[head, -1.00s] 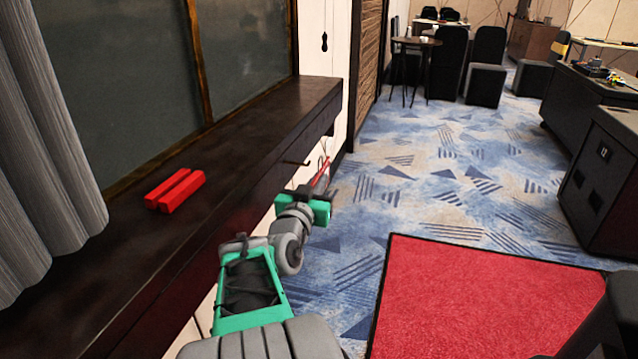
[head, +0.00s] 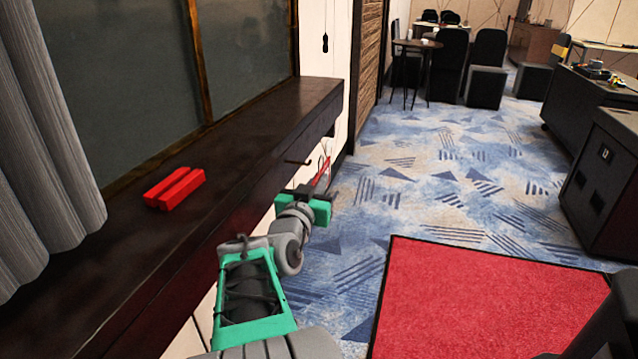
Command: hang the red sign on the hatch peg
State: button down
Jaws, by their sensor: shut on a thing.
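My gripper (head: 318,193) is beside the front face of the dark counter, a little below its top edge. It is shut on the red sign (head: 321,174), a thin red piece seen nearly edge-on, with a thin light loop above it. A small dark peg (head: 297,162) sticks out from the counter's front face, just left of the sign. The sign looks apart from the peg, though the exact gap in depth cannot be told. My arm partly hides the counter front below.
Two red bars (head: 174,188) lie on the dark counter (head: 250,130). A grey curtain (head: 45,130) hangs at the left. A red mat (head: 470,305) lies on the blue patterned carpet. A black cabinet (head: 600,180) stands at the right. The carpet between is clear.

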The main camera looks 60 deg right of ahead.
jog(key=shift+w+f+b, duration=0.1)
jog(key=shift+w+b, duration=0.45)
jog(key=shift+b, duration=0.05)
jog(key=shift+w+a+b, duration=0.2)
jog(key=shift+w+b, duration=0.7)
jog(key=shift+b, duration=0.05)
jog(key=shift+w, duration=0.1)
